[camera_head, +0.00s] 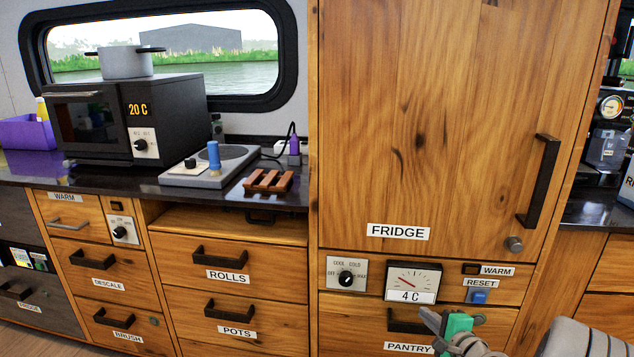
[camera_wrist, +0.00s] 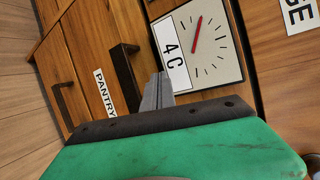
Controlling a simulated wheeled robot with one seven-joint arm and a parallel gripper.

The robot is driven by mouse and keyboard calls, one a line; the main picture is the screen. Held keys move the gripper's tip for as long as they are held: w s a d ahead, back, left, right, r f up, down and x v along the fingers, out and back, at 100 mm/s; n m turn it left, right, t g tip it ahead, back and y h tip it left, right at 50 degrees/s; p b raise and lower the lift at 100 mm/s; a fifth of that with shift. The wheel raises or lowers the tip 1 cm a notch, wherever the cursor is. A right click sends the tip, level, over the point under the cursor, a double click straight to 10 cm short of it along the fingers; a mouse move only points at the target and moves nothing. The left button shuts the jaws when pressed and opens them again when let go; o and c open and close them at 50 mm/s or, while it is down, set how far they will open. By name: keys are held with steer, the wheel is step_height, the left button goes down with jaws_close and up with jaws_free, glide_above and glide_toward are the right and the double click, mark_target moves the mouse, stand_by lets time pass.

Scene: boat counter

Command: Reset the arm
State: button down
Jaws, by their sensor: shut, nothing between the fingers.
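My gripper (camera_head: 432,318) is at the lower right in the head view, in front of the fridge cabinet's lower panel and the pantry drawer (camera_head: 365,318). Its fingers are shut with nothing between them. In the wrist view, the fingertips (camera_wrist: 157,92) show beyond the green gripper body, near the pantry drawer's black handle (camera_wrist: 124,75) and the dial gauge (camera_wrist: 205,45). The fingers overlap the handle's edge in the picture; I cannot tell if they touch. My arm comes in from the lower right corner.
The fridge door (camera_head: 420,110) is closed, with a long black handle (camera_head: 540,180). A blue reset button (camera_head: 479,297) and a cool-cold knob (camera_head: 346,278) flank the gauge. The counter at left holds an oven (camera_head: 130,115), a hot plate (camera_head: 212,165) and a wooden rack (camera_head: 268,182).

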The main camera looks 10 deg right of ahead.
steer(key=s+a+r+n+g+p, duration=0.4)
steer(key=a+r+n+p, duration=0.25)
steer(key=a+r, duration=0.2)
steer(key=s+a+r+n+g+p, duration=0.3)
steer(key=a+r+n+p, duration=0.35)
steer(key=a+r, duration=0.2)
steer(key=s+a+r+n+g+h+p, duration=0.1)
steer(key=s+a+r+n+g+p, duration=0.2)
steer(key=s, duration=1)
step_height(320, 180, up, 5)
steer(key=n+g+p, duration=0.1)
steer(key=n+p, duration=0.2)
steer(key=shift+s+h, duration=0.35)
steer(key=shift+h, duration=0.05)
steer(key=shift+r, duration=0.15)
